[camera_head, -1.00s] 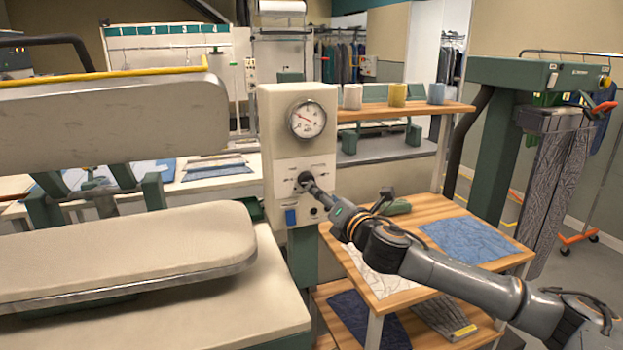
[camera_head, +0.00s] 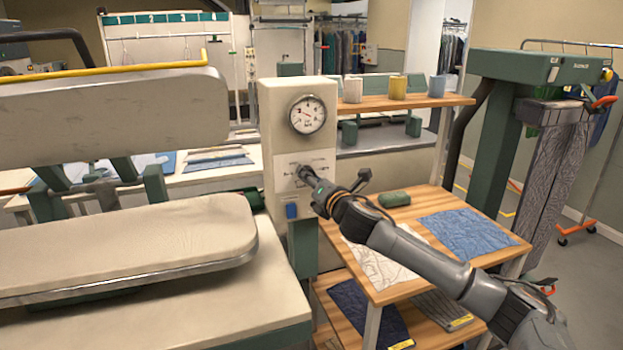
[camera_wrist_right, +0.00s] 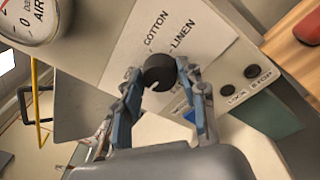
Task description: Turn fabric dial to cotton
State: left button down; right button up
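The fabric dial (camera_wrist_right: 159,72) is a round black knob on the pale control panel (camera_head: 268,130) of the press. In the right wrist view the printed word COTTON lies above it and LINEN to its upper right. My right gripper (camera_wrist_right: 160,75) has one finger on each side of the dial, with the tips close against it; it appears shut on it. A light mark shows on the knob's lower edge. In the head view my right gripper (camera_head: 306,176) reaches the panel from the right and mostly hides the dial. My left gripper is not in view.
A pressure gauge (camera_head: 307,115) sits above the dial, and a blue switch (camera_head: 292,211) below it. Two black buttons (camera_wrist_right: 251,72) show on the panel. The padded press (camera_head: 130,240) stands left. A wooden shelf (camera_head: 400,215) with folded cloth lies under my right arm.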

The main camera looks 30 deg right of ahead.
jog(key=c, duration=0.5)
jog(key=shift+f+m, duration=0.1)
jog(key=shift+m, duration=0.3)
jog(key=m+h, duration=0.1)
jog(key=m, duration=1)
jog(key=m+h+p, duration=0.1)
jog(key=m, duration=1.1)
jog(key=shift+a+f, duration=0.2)
jog(key=shift+h, duration=0.3)
jog(key=o, duration=1.2)
jog(key=shift+w, duration=0.1)
jog(key=shift+c, duration=0.2)
